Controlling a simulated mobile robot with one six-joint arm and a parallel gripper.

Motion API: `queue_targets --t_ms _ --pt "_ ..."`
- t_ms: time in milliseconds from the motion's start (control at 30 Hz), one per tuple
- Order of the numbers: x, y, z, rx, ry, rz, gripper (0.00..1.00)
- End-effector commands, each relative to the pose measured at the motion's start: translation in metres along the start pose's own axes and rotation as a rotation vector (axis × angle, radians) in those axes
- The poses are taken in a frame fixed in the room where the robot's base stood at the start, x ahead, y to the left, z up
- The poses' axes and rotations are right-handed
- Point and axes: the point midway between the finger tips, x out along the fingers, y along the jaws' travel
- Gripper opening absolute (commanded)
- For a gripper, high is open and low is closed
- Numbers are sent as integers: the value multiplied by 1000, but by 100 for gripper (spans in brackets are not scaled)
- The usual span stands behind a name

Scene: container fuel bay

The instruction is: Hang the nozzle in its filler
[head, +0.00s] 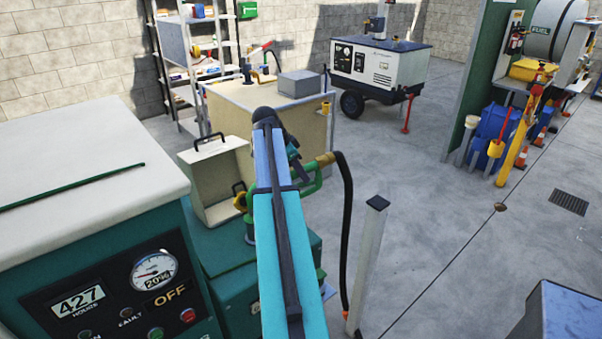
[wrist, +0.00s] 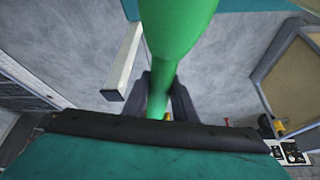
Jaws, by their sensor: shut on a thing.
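The green nozzle (head: 312,184) shows just right of my arm in the head view, with a brass fitting and a black hose (head: 346,200) at its back. My gripper (head: 293,156) is mostly hidden by my arm there. In the wrist view the green nozzle (wrist: 158,85) runs between the dark fingers of my gripper (wrist: 164,98), which is shut on it. A short green neck with a yellow part (head: 241,201), perhaps the filler, shows left of my arm above the teal machine. My arm hides whether the spout touches it or sits in it.
An open beige case (head: 219,180) stands left of my arm. A pale post (head: 366,262) stands right of the hose. A workbench (head: 232,110) and white generator (head: 376,68) stand behind. Floor at right is mostly clear.

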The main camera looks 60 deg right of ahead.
Motion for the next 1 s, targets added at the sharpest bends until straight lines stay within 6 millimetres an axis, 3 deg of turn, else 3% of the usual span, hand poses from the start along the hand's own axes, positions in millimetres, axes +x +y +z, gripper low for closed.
queue_targets --t_ms 33,67,200,667,1000 --pt "-1 0 -1 0 1 -1 0" --pt "-1 0 -1 0 1 -1 26" --pt "0 0 0 0 1 0 47" --pt "-4 0 0 0 0 0 47" --pt "-37 -1 0 0 1 -2 47"
